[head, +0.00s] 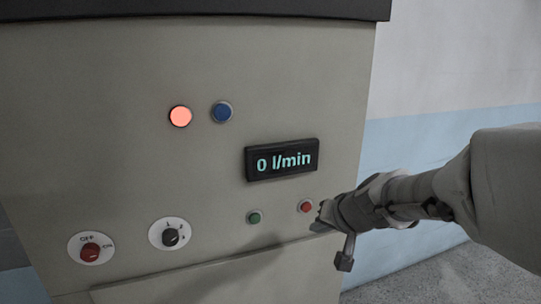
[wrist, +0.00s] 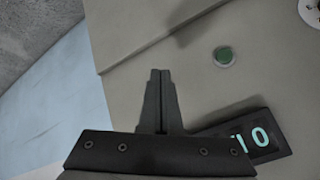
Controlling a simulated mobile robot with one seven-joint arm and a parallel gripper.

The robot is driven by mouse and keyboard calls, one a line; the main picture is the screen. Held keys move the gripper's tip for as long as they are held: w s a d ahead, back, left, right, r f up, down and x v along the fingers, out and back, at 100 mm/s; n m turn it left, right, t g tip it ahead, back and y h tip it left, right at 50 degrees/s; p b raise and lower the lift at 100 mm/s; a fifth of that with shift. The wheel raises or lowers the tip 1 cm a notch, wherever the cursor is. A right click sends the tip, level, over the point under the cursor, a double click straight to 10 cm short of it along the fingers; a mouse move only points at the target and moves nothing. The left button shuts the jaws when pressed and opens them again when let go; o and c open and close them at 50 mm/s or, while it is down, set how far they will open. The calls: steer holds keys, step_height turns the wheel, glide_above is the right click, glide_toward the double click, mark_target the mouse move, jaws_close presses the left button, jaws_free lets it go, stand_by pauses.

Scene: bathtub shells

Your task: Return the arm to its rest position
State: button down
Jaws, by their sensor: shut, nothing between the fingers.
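My gripper (head: 322,217) is at the right of the control panel (head: 120,140) in the head view, beside the small red button (head: 305,206). In the wrist view my gripper (wrist: 159,75) has its fingers together, with nothing between them. I cannot tell whether the fingertips touch the panel. My arm (head: 430,192) reaches in from the right edge of the head view. The red button is not visible in the wrist view.
The panel holds a display reading 0 l/min (head: 281,159), a lit red lamp (head: 180,116), a blue button (head: 221,111), a green button (head: 255,217), a red knob (head: 90,251) and a black knob (head: 170,237). Open floor (head: 440,275) lies to the right.

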steer(key=s+d+r+n+g+h, duration=0.1)
steer(key=s, duration=0.9)
steer(key=s+d+r+n+g+h, duration=0.1)
steer(key=s+r+n, duration=0.1)
steer(key=s, duration=0.9)
steer(key=shift+s+g+h, duration=0.3)
steer(key=shift+g+h, duration=0.1)
steer(key=shift+a+n, duration=0.3)
